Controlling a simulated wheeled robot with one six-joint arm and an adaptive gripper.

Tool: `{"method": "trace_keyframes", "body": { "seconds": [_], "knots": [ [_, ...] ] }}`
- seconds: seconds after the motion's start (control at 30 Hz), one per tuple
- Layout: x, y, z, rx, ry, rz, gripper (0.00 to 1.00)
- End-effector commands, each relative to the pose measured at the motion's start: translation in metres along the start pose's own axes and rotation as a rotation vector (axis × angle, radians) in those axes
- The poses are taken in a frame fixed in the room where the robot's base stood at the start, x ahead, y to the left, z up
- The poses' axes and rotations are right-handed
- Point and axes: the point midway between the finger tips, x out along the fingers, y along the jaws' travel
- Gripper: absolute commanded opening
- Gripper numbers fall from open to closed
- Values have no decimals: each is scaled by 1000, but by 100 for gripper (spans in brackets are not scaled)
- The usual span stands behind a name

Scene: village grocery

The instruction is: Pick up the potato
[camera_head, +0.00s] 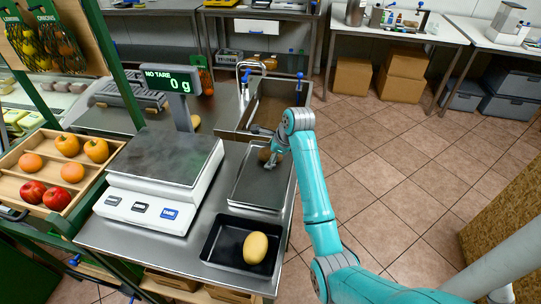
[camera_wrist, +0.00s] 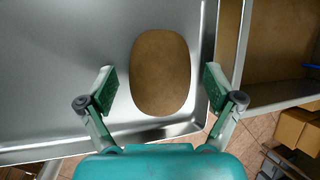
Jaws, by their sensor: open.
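The brown oval potato (camera_wrist: 160,72) lies on a shallow metal tray (camera_wrist: 60,60) in the wrist view. In the head view the potato (camera_head: 264,154) is at the tray's far end, partly hidden by my gripper (camera_head: 270,158). My gripper (camera_wrist: 159,90) is open. In the wrist view its two fingers are on either side of the potato's lower half, with a gap on each side. I cannot tell how far above the tray the fingertips are. The metal tray (camera_head: 257,188) lies on the steel counter.
A scale (camera_head: 165,160) reading 0 g stands left of the tray. A black tray (camera_head: 222,246) holding a yellow oval item (camera_head: 256,247) is nearer. A sink (camera_head: 275,100) with a tap lies beyond. A wooden crate (camera_head: 75,150) of fruit is at left. Open tiled floor is at right.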

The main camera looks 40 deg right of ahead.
Motion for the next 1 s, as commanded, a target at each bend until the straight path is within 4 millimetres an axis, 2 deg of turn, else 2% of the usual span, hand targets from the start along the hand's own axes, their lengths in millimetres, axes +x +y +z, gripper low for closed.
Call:
{"method": "trace_keyframes", "body": {
  "seconds": [0.17,0.27,0.47,0.77,0.87,1.0],
  "knots": [
    [0,0,0,0,0,0,91],
    [0,0,0,0,0,0,71],
    [0,0,0,0,0,0,21],
    [-2,-1,1,0,-1,0,20],
    [-10,-4,5,-1,-1,-1,20],
    [-32,-12,14,-1,-2,-4,20]
  ]
}}
